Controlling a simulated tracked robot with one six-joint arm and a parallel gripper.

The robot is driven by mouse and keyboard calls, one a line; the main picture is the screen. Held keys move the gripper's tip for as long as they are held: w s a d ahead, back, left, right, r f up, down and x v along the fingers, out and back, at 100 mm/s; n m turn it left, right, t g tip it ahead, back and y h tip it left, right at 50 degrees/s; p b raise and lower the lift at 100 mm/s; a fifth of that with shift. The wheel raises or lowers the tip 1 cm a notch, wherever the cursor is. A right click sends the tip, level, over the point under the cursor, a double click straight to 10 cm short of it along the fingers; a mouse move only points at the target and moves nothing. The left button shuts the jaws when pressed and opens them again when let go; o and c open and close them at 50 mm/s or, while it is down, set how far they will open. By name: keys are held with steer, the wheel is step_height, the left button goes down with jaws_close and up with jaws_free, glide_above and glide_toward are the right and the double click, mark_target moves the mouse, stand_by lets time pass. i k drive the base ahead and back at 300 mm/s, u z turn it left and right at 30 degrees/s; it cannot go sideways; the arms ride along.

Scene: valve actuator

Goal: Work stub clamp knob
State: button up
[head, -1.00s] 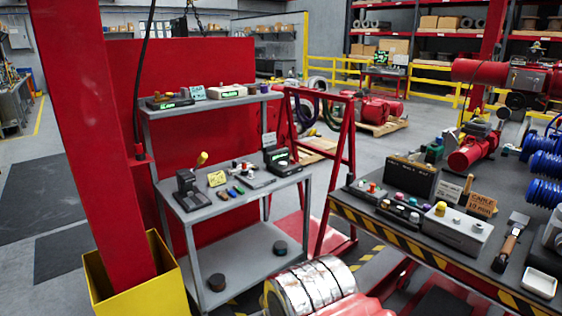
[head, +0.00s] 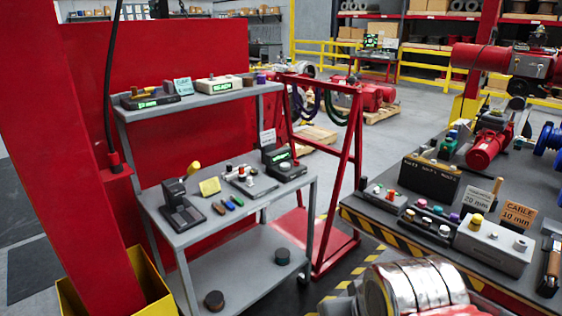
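No part is readably marked as the stub clamp knob, so I cannot tell which one it is. On the grey cart's middle shelf stands a dark clamp-like device (head: 181,205) with a yellow-tipped lever (head: 193,168). Beside it a flat grey fixture (head: 247,181) carries small upright knobs. On the right bench a grey box (head: 494,247) has a yellow knob (head: 476,220) on top. A row of coloured knobs (head: 431,219) sits beside it. My gripper is not in view.
The grey cart (head: 235,218) stands before a red panel (head: 165,70). A red A-frame (head: 339,185) stands between cart and bench. The bench (head: 375,217) has a striped edge. A red post (head: 68,160) in a yellow base blocks the left. Open floor lies behind.

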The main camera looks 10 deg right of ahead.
mark_target(254, 172)
steer(key=z, duration=0.25)
steer(key=i, duration=1.85)
steer(key=u, duration=1.1)
steer(key=i, duration=0.7)
steer(key=u, duration=0.45)
